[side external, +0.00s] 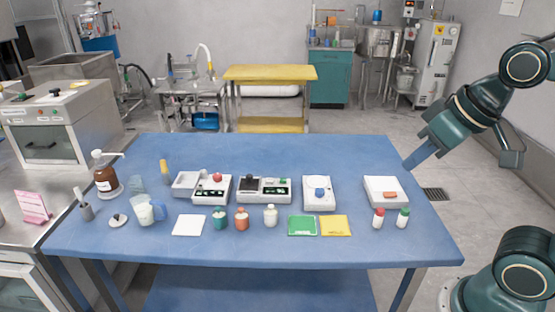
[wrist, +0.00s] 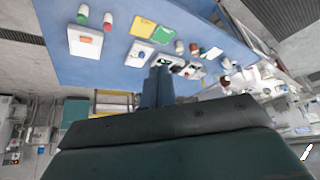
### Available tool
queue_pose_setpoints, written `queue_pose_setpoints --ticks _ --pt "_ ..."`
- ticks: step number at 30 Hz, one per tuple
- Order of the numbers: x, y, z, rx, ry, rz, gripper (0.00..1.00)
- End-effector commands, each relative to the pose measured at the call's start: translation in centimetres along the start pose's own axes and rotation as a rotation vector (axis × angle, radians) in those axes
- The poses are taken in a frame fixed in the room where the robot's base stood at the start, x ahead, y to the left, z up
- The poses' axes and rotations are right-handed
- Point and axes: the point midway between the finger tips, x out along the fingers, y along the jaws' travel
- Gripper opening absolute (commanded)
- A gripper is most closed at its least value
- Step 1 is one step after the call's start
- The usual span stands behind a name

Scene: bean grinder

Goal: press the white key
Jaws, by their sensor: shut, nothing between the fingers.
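My gripper (side external: 408,166) is shut and empty, held above the right part of the blue table, up and to the right of the devices. In the wrist view its fingers (wrist: 158,74) point toward the table. A white device with a blue knob (side external: 318,193) stands right of centre. A white box with an orange-red button (side external: 386,189) stands at the right. A white device with a black pad and green panel (side external: 264,190) is in the middle. A white device with a red knob and open tray (side external: 203,187) is at the left. I cannot make out a white key on any of them.
Along the front of the blue table (side external: 350,150) lie a white card (side external: 188,225), a green card (side external: 302,226) and a yellow card (side external: 335,226). Several small bottles stand nearby. A brown pump bottle (side external: 106,176) is far left. The table's back half is clear.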

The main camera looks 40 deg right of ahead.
Motion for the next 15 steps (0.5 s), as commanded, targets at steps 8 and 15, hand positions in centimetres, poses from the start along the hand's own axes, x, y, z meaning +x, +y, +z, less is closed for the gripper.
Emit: queue_pose_setpoints --ticks 8,15 --pt "1.9 0.1 -5.1 0.107 0.030 0.007 0.00" --pt "4.2 0.1 -9.6 0.205 0.063 0.011 0.00"
